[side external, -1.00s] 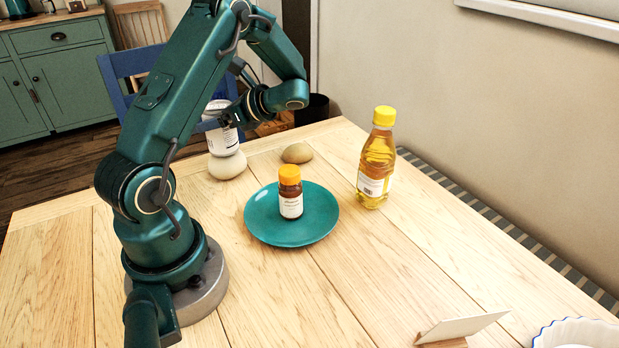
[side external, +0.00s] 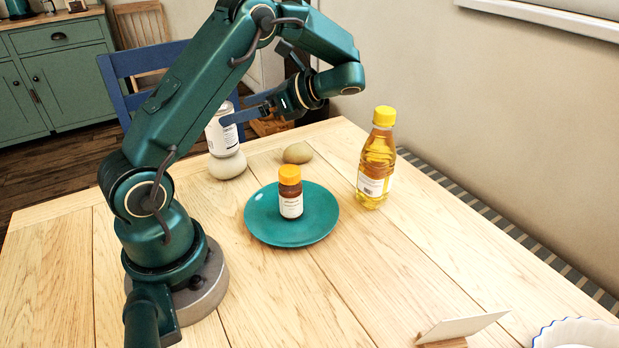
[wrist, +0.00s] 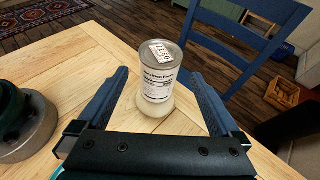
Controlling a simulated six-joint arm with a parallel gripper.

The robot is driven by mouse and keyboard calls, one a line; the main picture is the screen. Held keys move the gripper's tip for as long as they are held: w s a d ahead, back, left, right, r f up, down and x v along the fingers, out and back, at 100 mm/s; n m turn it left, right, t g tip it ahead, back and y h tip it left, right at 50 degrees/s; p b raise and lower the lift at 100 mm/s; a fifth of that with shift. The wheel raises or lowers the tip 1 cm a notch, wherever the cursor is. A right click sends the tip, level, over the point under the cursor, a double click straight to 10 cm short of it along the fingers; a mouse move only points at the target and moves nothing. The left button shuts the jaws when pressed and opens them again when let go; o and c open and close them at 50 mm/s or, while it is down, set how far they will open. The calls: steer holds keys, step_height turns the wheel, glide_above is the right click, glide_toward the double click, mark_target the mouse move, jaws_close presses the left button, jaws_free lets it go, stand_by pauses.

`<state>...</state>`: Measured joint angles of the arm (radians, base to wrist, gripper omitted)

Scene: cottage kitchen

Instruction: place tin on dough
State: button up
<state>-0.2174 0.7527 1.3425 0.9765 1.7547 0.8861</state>
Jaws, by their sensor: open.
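The tin (side external: 221,137), white-labelled with a grey top, stands on a pale round lump of dough (side external: 227,166) at the table's far left edge. It looks roughly upright; perspective makes a slight lean hard to judge. In the wrist view the tin (wrist: 157,80) shows ahead of the fingers, with the dough (wrist: 154,107) beneath it. My gripper (side external: 246,111) is open and empty, to the right of the tin in the side view. In the wrist view the jaws (wrist: 159,78) are spread on either side of the tin, with gaps showing.
A teal plate (side external: 265,222) holds a brown bottle with an orange cap (side external: 290,192). A blue chair (side external: 120,70) is beyond the edge. The front middle table is clear.

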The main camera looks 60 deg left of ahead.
steer(key=shift+v, duration=0.8)
steer(key=s+d+n+t+h, duration=0.2)
steer(key=d+n+t+h, duration=0.3)
steer(key=d, duration=0.6)
steer(key=s+d+r+n+t+h, duration=0.1)
steer(key=s+d+n+t+h, duration=0.2)
steer(key=d+t, duration=0.6)
steer(key=d+n+h, duration=0.1)
steer(key=d+h, duration=0.1)
steer(key=d, duration=0.1)
steer(key=shift+s+r+n, duration=0.2)
steer(key=shift+s+n, duration=0.05)
steer(key=shift+n, duration=0.15)
